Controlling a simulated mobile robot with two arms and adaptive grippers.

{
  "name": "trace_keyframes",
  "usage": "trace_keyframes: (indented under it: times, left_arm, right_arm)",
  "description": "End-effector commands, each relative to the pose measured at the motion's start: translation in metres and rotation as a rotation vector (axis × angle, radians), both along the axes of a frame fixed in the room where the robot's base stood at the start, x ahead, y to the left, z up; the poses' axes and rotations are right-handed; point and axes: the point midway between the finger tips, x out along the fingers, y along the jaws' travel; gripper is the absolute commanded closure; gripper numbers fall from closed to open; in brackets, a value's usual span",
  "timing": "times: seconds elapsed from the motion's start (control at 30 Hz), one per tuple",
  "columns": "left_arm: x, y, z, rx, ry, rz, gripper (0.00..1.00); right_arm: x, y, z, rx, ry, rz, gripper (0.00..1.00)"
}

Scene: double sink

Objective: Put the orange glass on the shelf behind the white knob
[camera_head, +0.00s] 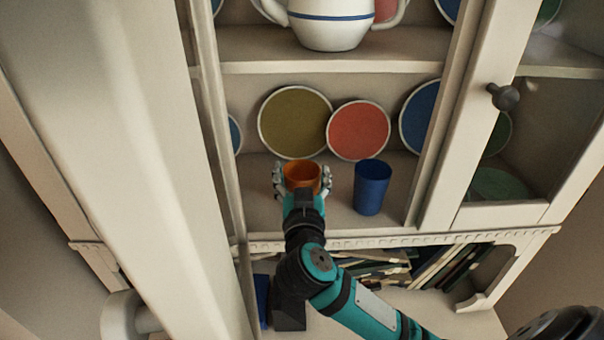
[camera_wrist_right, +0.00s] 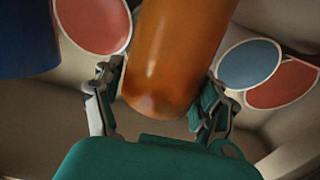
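The orange glass (camera_head: 302,177) is upright at the middle shelf, left of a blue cup (camera_head: 372,187). My right gripper (camera_head: 302,186) reaches in from the front, one finger on each side of the glass. In the right wrist view the orange glass (camera_wrist_right: 180,55) fills the space between the fingertips of my right gripper (camera_wrist_right: 163,85). The fingers are touching or very close to it; I cannot tell which. I cannot tell whether its base rests on the shelf (camera_head: 340,219). The white knob (camera_head: 128,316) shows at bottom left. My left gripper is out of view.
Olive (camera_head: 294,121) and red (camera_head: 358,130) plates lean at the back of the shelf. A white teapot (camera_head: 330,25) stands on the shelf above. An open white door (camera_head: 120,130) borders the left; a door with a dark knob (camera_head: 504,97) is at right. Books (camera_head: 440,268) lie below.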

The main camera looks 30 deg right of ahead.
Motion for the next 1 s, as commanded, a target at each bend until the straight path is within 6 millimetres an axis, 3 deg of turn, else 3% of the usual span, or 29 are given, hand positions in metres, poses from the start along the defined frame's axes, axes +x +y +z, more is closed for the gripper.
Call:
trace_keyframes:
  times: [0.1, 0.47, 0.97, 1.0]
  left_arm:
    - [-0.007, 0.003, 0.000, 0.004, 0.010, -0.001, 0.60]
    - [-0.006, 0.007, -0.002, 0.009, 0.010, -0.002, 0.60]
    - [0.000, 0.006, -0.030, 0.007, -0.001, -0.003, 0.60]
    - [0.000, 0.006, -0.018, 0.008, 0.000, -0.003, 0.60]
  right_arm:
    - [0.000, 0.000, 0.000, 0.000, 0.000, 0.000, 0.09]
    - [-0.003, 0.002, 0.002, 0.000, -0.001, 0.002, 0.09]
    - [-0.088, 0.045, 0.000, 0.004, 0.000, 0.002, 0.09]
    - [-0.093, 0.047, 0.006, 0.000, 0.006, 0.001, 0.09]
